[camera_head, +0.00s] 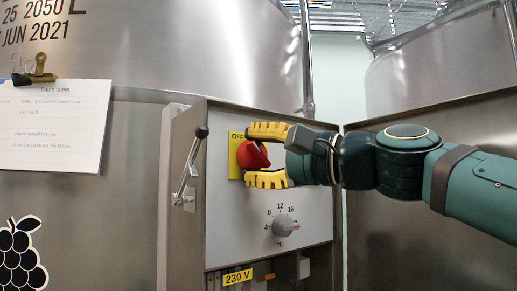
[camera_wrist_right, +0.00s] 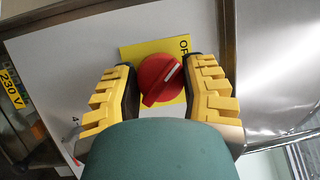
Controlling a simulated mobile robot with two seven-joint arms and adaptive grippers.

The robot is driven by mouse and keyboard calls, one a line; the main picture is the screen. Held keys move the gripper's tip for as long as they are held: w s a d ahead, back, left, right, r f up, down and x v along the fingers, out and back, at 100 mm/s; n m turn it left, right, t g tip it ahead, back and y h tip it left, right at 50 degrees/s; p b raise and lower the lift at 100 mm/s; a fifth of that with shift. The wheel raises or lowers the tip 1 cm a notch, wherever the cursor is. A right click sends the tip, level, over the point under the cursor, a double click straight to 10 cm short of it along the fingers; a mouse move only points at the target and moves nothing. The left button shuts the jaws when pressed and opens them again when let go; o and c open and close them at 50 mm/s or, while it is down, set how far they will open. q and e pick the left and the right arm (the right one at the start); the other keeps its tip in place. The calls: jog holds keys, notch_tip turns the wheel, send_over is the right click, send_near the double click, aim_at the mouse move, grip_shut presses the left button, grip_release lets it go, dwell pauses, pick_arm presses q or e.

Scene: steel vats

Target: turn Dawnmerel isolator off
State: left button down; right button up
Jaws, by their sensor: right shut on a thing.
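The isolator is a red rotary knob (camera_head: 251,155) on a yellow plate (camera_head: 235,166) on the grey panel. The plate reads "OFF" at its top left in the head view. My right gripper (camera_head: 249,157) comes in from the right, one yellow finger above the knob and one below, shut on it. In the wrist view the red knob (camera_wrist_right: 160,79) lies between the two fingers, and its white mark points to the upper right, near the partly hidden lettering. No name for the isolator is readable. My left gripper is not in view.
A temperature dial (camera_head: 283,226) sits below the knob. A metal lever with a black ball end (camera_head: 202,132) stands at the panel's left edge. A yellow "230 V" label (camera_head: 237,277) is beneath. Steel vats (camera_head: 440,75) flank the panel; a batch sheet (camera_head: 55,125) hangs on the left one.

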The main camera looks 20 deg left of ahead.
jog(key=shift+f+n, duration=0.1)
jog(key=shift+n, duration=0.2)
jog(key=o, duration=1.2)
jog(key=shift+a, duration=0.1)
jog(key=v, duration=1.2)
jog(key=shift+w, duration=0.1)
